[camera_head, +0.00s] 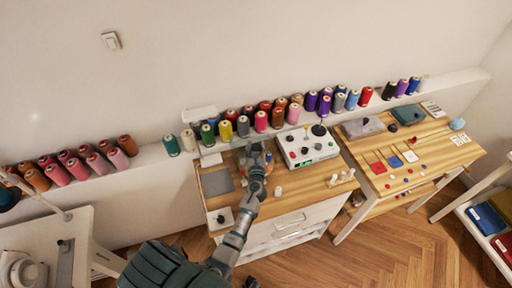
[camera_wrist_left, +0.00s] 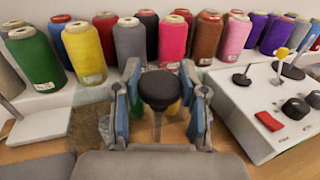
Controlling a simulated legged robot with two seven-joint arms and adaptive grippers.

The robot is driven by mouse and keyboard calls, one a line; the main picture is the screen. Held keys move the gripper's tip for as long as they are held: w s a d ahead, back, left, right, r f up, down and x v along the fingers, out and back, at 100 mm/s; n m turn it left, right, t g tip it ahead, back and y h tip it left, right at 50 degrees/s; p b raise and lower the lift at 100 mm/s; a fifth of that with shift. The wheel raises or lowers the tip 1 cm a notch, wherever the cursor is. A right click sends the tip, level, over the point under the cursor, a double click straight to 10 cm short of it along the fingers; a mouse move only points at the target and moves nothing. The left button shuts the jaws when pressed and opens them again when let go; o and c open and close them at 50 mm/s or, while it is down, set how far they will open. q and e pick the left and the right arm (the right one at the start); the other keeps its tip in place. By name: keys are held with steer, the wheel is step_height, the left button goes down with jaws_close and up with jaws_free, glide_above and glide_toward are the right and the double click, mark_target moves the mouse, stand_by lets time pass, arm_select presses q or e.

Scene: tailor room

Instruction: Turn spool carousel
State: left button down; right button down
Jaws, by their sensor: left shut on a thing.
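My left gripper (camera_head: 256,162) reaches over the back of the wooden worktop, its arm coming up from the lower middle. In the left wrist view its two blue-padded fingers (camera_wrist_left: 162,98) stand on either side of a black round-topped knob (camera_wrist_left: 158,84) and are shut on it. The knob sits on a dark stem. Behind and below it, yellow and green pieces of the spool carousel (camera_wrist_left: 173,106) show between the fingers; most of the carousel is hidden by the gripper. My right gripper is not in view.
A white control box (camera_head: 308,146) with knobs, levers and buttons stands close to the right of the gripper. A row of thread spools (camera_wrist_left: 84,50) lines the shelf behind. A grey mat (camera_head: 216,182) lies to the left, small white pieces (camera_head: 278,191) to the front right.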

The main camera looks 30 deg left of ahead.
arm_select(q)
steer(key=shift+r+m+t+h+p, duration=0.15)
steer(key=shift+m+t+h+p, duration=0.2)
steer(key=shift+m+h+p, duration=0.25)
steer(key=shift+r+m+t+h+p, duration=0.15)
steer(key=shift+m+t+h+p, duration=0.25)
steer(key=shift+h+p, duration=0.35)
steer(key=shift+a+f+m+t+h, duration=0.15)
steer(key=shift+m+t+h, duration=0.1)
steer(key=shift+m+h, duration=0.35)
steer(key=shift+f+m+h, duration=0.15)
steer(key=shift+m+h, duration=0.25)
steer(key=shift+h, duration=0.55)
steer(key=c, duration=0.7)
jaws_free()
steer(key=shift+d, duration=0.2)
steer(key=shift+o, duration=0.3)
steer(key=shift+s, duration=0.1)
